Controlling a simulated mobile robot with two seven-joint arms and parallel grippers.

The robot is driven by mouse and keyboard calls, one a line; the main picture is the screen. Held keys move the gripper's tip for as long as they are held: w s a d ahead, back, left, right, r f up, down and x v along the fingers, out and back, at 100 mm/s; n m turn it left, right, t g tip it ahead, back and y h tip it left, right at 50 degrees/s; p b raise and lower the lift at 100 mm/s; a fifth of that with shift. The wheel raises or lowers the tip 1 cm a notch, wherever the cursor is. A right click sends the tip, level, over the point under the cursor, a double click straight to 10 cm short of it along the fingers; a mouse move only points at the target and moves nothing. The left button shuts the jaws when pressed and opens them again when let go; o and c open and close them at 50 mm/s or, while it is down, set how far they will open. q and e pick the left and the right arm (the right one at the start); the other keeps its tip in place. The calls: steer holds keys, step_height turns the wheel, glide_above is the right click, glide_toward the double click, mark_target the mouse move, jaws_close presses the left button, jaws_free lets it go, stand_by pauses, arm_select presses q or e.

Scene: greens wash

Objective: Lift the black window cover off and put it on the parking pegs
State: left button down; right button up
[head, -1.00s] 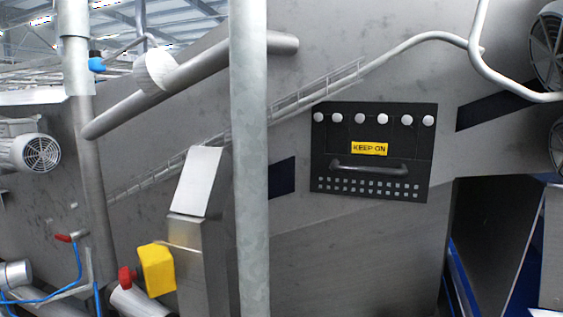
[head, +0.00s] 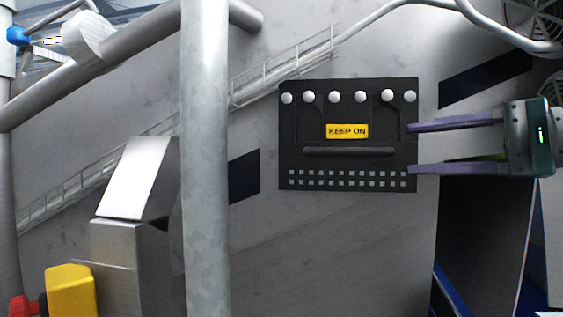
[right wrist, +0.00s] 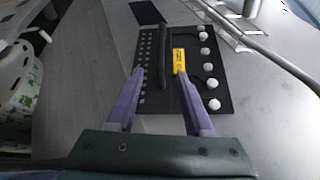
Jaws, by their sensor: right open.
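The black window cover (head: 348,112) sits on the sloping grey metal wall. It has a row of white round knobs along its top, a yellow "KEEP ON" label (head: 347,131), a dark bar handle (head: 349,151) and rows of small square holes below. The cover also shows in the right wrist view (right wrist: 187,115). My right gripper (head: 410,148) comes in from the right, open and empty, with its purple fingertips at the cover's right edge in the head view. In the right wrist view the handle (right wrist: 163,60) lies ahead, between the lines of the fingers. I see no parking pegs that I can identify.
A galvanized post (head: 206,200) stands left of the cover. A grey metal box (head: 135,180) and a yellow part (head: 71,291) are at lower left. A bent pipe (head: 400,8) runs above. A dark opening (head: 485,230) lies at lower right.

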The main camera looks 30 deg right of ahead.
mark_target(379, 148)
steer(key=shift+w+a+r+p, duration=0.15)
steer(key=shift+w+p, duration=0.15)
steer(key=p+x, duration=0.3)
steer(key=x, duration=0.2)
steer(key=shift+w+r+p, duration=0.1)
steer(key=shift+w+p, duration=0.05)
steer(key=shift+p, duration=0.15)
steer(key=shift+w+a+f+p, duration=0.3)
steer(key=shift+w+a+f, duration=0.05)
steer(key=shift+w, duration=0.35)
jaws_close()
steer(key=shift+s+b, duration=0.1)
steer(key=shift+b, duration=0.2)
steer(key=shift+r, duration=0.3)
steer(key=shift+a+r+p, duration=0.1)
steer(key=shift+r+p, duration=1.25)
steer(key=shift+r, duration=0.65)
